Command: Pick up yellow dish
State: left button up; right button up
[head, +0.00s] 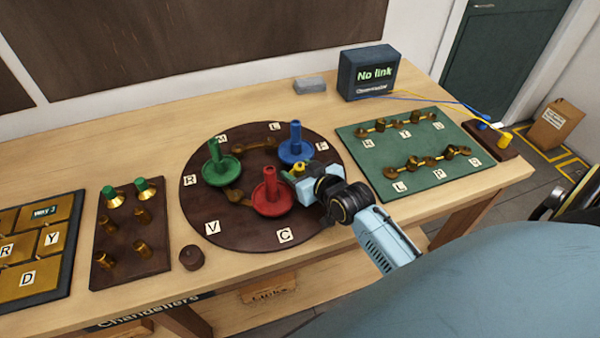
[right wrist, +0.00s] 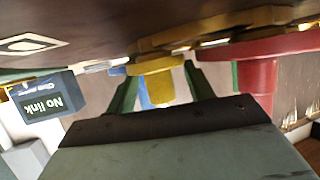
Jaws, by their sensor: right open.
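The yellow dish (head: 299,168) is on the round dark board, mostly hidden behind my right gripper (head: 308,178) in the head view. In the right wrist view, which looks upside down, the yellow dish (right wrist: 158,80) has its stem between the two spread fingers of my right gripper (right wrist: 162,88). The gripper is open; I cannot tell whether a finger touches the stem. My left gripper is not in view.
On the round board (head: 206,240) stand a red dish (head: 271,195) close beside my gripper, a blue dish (head: 296,145) behind it and a green dish (head: 216,166) farther left. A green board (head: 440,180) lies right, and a "No link" box (head: 367,73) stands behind.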

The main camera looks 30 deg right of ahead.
grip_shut()
